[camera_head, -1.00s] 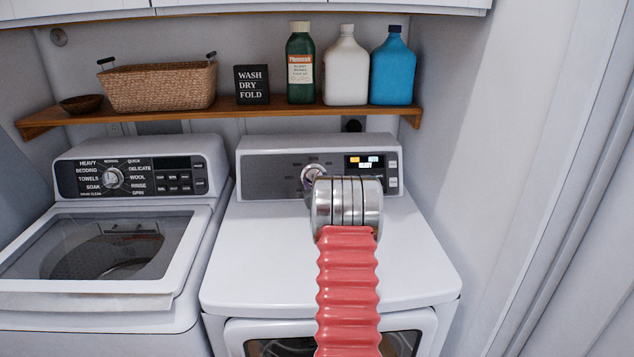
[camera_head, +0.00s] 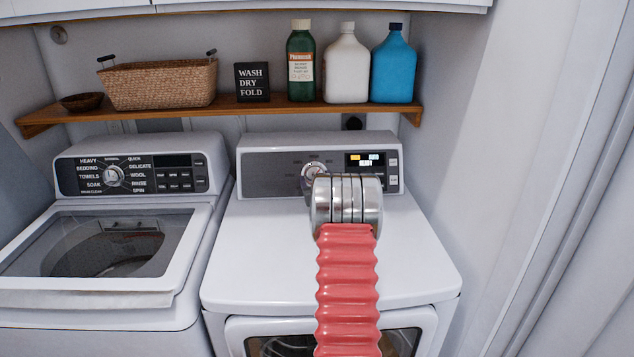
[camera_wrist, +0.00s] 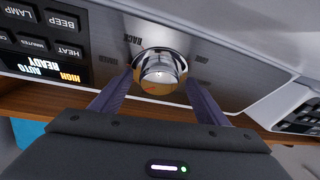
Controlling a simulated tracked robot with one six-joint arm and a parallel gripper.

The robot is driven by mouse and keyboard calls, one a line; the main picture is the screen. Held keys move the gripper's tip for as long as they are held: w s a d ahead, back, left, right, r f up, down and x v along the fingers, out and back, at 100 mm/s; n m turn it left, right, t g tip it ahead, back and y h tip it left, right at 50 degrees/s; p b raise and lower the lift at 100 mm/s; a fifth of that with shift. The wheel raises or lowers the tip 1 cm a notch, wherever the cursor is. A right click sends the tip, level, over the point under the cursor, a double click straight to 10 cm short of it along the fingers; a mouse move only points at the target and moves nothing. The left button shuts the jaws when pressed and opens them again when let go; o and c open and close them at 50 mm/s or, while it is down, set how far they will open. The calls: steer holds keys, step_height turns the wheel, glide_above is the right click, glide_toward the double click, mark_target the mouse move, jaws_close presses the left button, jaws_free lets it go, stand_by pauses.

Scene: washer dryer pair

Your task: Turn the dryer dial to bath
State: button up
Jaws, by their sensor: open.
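The dryer dial (camera_wrist: 160,68) is a round chrome knob on the dryer's grey control panel (camera_wrist: 225,72). In the wrist view a small red mark shows on its lower left part. My gripper (camera_wrist: 158,88) is open, with one dark finger on each side of the dial; I cannot tell whether they touch it. In the head view the dial (camera_head: 315,172) shows just above my arm's metal end, which hides its lower part and my fingers. The small labels around it are mostly unreadable.
The dryer's display (camera_wrist: 45,68) reads HIGH, AUTO and READY, with buttons beside it. The washer (camera_head: 110,240) stands to the left with its own dial. A wooden shelf (camera_head: 225,110) above holds a basket, a sign and bottles. The dryer top is clear beside my arm.

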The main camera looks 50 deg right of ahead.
steer(key=shift+s, duration=0.1)
steer(key=v, duration=1.3)
steer(key=shift+s+a, duration=0.25)
stand_by(0.3)
